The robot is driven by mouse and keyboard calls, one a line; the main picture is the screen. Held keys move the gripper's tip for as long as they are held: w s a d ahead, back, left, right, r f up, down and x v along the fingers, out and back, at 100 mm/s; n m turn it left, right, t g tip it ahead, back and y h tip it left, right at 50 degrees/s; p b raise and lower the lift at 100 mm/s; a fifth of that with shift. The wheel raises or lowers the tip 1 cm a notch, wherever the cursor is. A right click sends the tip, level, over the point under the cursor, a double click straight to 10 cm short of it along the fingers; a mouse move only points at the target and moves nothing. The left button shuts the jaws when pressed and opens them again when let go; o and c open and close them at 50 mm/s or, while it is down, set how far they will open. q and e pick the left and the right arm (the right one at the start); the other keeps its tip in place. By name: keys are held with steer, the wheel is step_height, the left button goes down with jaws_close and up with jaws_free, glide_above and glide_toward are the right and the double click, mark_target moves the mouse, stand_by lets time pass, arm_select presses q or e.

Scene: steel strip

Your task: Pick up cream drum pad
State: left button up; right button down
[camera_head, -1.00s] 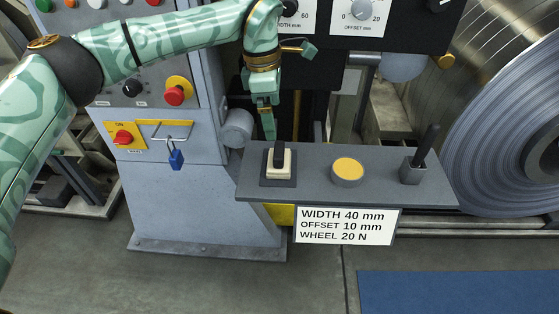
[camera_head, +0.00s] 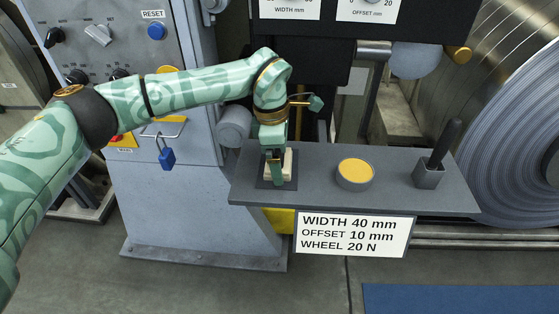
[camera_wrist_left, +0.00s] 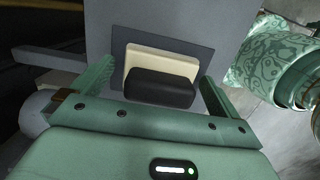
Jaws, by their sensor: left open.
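The cream drum pad (camera_head: 287,166) sits on a dark square mat at the left end of the grey shelf, partly hidden by my gripper in the head view. In the left wrist view the cream pad (camera_wrist_left: 165,62) shows with a black handle (camera_wrist_left: 160,88) on its near side. My left gripper (camera_head: 276,178) is down at the pad. In the wrist view its two open fingers (camera_wrist_left: 157,85) stand on either side of the black handle, with a gap showing on each side. My right gripper is not in view.
On the same shelf (camera_head: 320,192) stand a round tin with a yellow top (camera_head: 355,173) and a dark holder with a black handle (camera_head: 430,170). A grey cabinet (camera_head: 185,205) with a blue padlock (camera_head: 167,158) is left; a large steel coil (camera_head: 510,150) is right.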

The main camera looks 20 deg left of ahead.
arm_select(q)
steer(key=c, duration=0.9)
steer(key=shift+r, duration=0.1)
steer(key=shift+c, duration=0.2)
steer(key=shift+r+p, duration=0.4)
steer(key=shift+r, duration=0.1)
step_height(320, 180, up, 3)
steer(key=shift+r+p, duration=0.1)
steer(key=shift+p, duration=0.85)
steer(key=s+a+r+p, duration=0.1)
steer(key=s+r+p, duration=0.6)
steer(key=s, duration=0.7)
steer(key=shift+a+r, duration=0.2)
steer(key=shift+r, duration=0.65)
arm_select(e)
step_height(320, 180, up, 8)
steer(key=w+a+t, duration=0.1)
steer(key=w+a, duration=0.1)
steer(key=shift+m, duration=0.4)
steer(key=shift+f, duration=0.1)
